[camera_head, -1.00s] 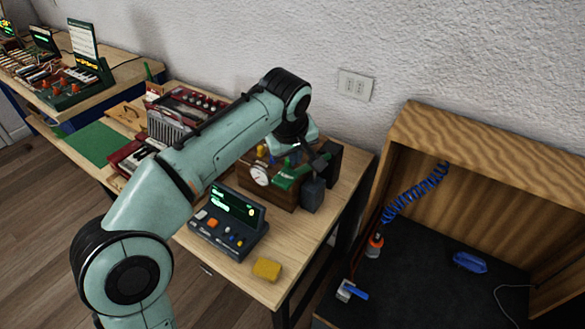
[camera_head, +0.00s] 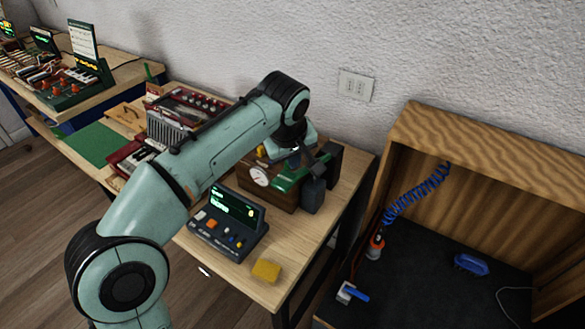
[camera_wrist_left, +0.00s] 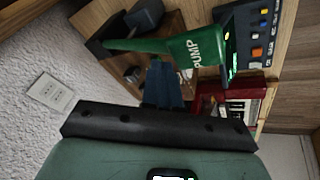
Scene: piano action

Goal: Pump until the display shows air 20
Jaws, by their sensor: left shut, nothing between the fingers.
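The pump is a brown box with a round white gauge (camera_head: 259,176) on the bench. Its green lever (camera_head: 288,182) slants across the box; in the left wrist view the lever (camera_wrist_left: 195,51) reads PUMP. The display (camera_head: 235,204) stands on a dark console with coloured buttons; it is lit green, with digits too small to read for sure. My left gripper is shut and empty; in the left wrist view its fingers (camera_wrist_left: 162,82) are close to the lever, contact unclear. In the head view my arm partly hides the pump. My right gripper is not in view.
A yellow sponge (camera_head: 266,271) lies near the bench's front edge. A red accordion-like instrument (camera_head: 170,130) stands left of the pump, behind my arm. An open wooden case (camera_head: 480,150) with a blue coiled hose (camera_head: 418,192) stands to the right.

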